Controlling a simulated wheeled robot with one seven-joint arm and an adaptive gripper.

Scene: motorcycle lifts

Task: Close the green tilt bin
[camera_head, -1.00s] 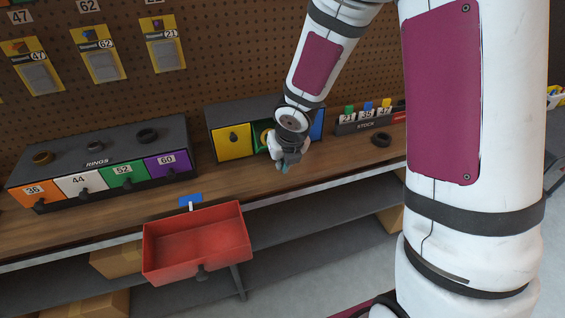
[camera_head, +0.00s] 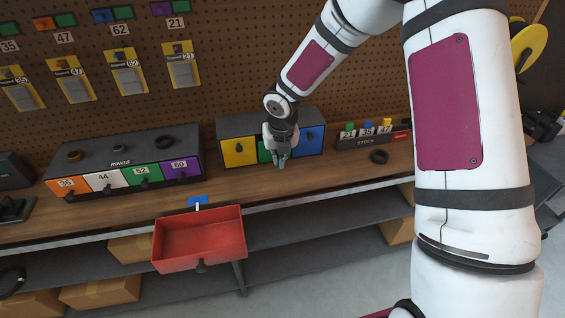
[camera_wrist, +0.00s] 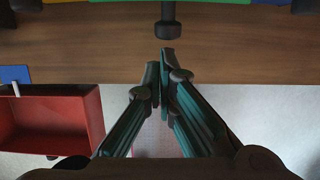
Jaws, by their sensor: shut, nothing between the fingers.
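The green tilt bin (camera_head: 263,152) is the middle front of a dark cabinet, between a yellow front and a blue front. My gripper hides most of it. What shows of it looks about in line with its neighbours. In the wrist view a green strip (camera_wrist: 190,3) shows at the top edge, with a dark knob (camera_wrist: 169,22) sticking out toward my fingers. My gripper (camera_head: 281,162) is shut and empty, just in front of the bin. In the wrist view its fingertips (camera_wrist: 164,62) are together over the bench, a little short of the knob.
The yellow bin (camera_head: 238,152) and blue bin (camera_head: 311,139) look shut.

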